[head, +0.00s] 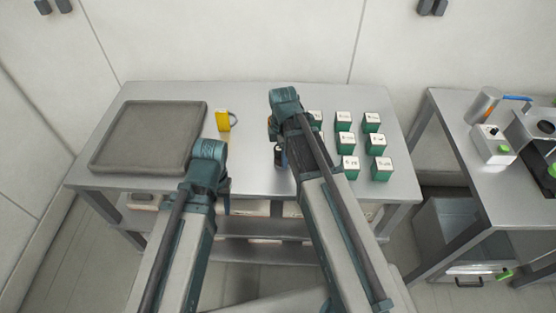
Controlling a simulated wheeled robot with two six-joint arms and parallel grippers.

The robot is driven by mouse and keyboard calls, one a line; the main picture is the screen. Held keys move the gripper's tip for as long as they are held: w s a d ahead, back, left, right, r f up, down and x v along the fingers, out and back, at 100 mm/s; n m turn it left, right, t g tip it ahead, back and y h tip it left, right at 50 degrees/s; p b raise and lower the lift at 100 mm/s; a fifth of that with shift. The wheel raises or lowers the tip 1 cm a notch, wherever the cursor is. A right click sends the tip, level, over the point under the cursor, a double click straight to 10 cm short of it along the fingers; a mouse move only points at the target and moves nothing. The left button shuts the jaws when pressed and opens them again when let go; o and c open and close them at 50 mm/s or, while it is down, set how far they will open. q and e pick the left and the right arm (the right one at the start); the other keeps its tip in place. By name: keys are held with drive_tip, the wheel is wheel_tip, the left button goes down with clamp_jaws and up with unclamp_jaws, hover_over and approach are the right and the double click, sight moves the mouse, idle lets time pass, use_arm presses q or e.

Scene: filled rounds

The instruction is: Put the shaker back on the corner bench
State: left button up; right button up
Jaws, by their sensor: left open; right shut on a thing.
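My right gripper (277,143) is over the middle of the steel bench (250,180), mostly hidden behind its own arm. It is shut on a small dark object (280,158), of which only a little shows; I cannot tell whether this is the shaker, or whether it touches the bench top. My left gripper (224,188) is open near the bench's front edge, pointing down, partly hidden by its wrist. No other thing in view is clearly the shaker. I cannot tell which bench is the corner bench.
A grey tray (107,142) lies at the bench's left. A yellow block-like item (223,121) with a loop stands behind my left gripper. Several green-and-white labelled boxes (381,168) stand at the right. A second bench (462,152) at the far right holds equipment, with a floor gap between.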

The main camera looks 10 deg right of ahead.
drive_tip(key=shift+a+f, duration=0.1)
drive_tip(key=shift+f, duration=0.25)
drive_tip(key=shift+r, duration=0.1)
drive_tip(key=shift+d, duration=0.2)
drive_tip(key=shift+a+f, duration=0.1)
drive_tip(key=shift+f, duration=0.1)
use_arm(q)
drive_tip(key=shift+a+f, duration=0.1)
drive_tip(key=shift+f, duration=0.35)
use_arm(e)
drive_tip(key=o, duration=1.5)
drive_tip(key=shift+c, duration=0.2)
use_arm(q)
drive_tip(key=shift+r, duration=0.1)
use_arm(e)
drive_tip(key=shift+r, duration=0.15)
